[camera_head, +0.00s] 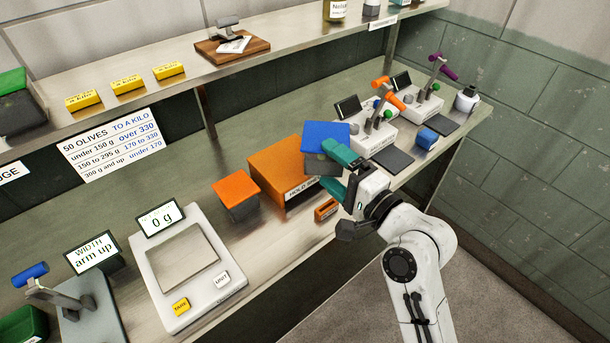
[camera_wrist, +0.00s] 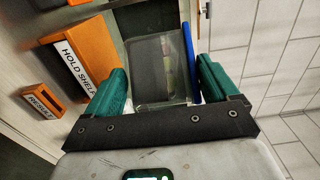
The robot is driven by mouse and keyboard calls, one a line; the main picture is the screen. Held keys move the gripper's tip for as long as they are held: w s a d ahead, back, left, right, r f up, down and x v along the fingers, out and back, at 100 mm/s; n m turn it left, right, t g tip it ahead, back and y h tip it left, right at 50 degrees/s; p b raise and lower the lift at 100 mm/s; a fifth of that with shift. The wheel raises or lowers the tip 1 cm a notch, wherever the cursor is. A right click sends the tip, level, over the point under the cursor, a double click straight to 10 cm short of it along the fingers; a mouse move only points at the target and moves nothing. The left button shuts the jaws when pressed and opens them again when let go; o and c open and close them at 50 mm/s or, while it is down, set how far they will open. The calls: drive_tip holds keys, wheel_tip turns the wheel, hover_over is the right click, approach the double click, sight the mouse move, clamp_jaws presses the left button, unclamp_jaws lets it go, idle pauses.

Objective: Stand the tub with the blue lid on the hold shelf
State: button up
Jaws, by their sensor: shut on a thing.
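The tub (camera_head: 318,166) has a dark see-through body and a blue lid (camera_head: 326,135). My gripper (camera_head: 326,165) is shut on the tub, with a teal finger on either side. In the wrist view the tub (camera_wrist: 160,70) lies between the fingers, its blue lid (camera_wrist: 190,62) toward the right finger. The hold shelf (camera_head: 272,162) is an orange block with a white label. The tub overlaps its right end in the head view; I cannot tell whether they touch. The hold shelf (camera_wrist: 92,42) is left of the tub in the wrist view.
An orange-lidded tub (camera_head: 236,193) stands left of the hold shelf. A small orange holder (camera_head: 326,210) is at the counter's front edge. A scale (camera_head: 185,268) reads 0 g at left. Sizer machines (camera_head: 375,133) and a blue item (camera_head: 427,138) stand to the right.

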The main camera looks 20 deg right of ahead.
drive_tip(key=w+a+f, duration=0.1)
drive_tip(key=w+f, duration=0.7)
drive_tip(key=f, duration=0.2)
drive_tip(key=shift+a+f, duration=0.15)
drive_tip(key=shift+f, duration=0.05)
drive_tip(key=shift+f+b, duration=0.15)
drive_tip(key=shift+b, duration=0.2)
drive_tip(key=o, duration=1)
drive_tip(key=b+v, duration=0.2)
drive_tip(key=v, duration=1)
